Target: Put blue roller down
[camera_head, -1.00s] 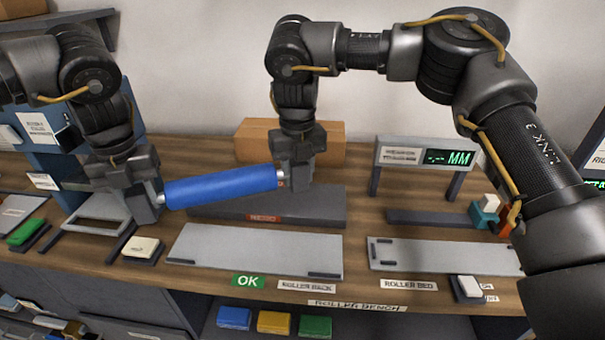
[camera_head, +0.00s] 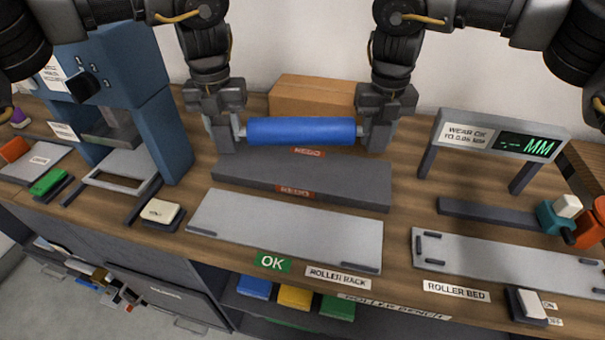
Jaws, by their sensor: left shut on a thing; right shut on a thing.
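The blue roller (camera_head: 300,131) is held level, its ends toward left and right, above the back of the bench. My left gripper (camera_head: 228,134) is shut on its left end. My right gripper (camera_head: 372,134) is shut on its right end. Below and in front of the roller lies a dark grey block with red labels (camera_head: 340,186). In front of that is the flat grey roller rack plate (camera_head: 290,232), which is empty, with a green OK label (camera_head: 272,262) at its front edge.
A cardboard box (camera_head: 310,97) stands behind the roller. A blue press frame (camera_head: 165,135) stands at left. At right are a wear gauge with a display (camera_head: 480,142), the roller bed plate (camera_head: 500,262), and teal and orange parts (camera_head: 560,225). A cream button (camera_head: 160,211) sits left of the rack.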

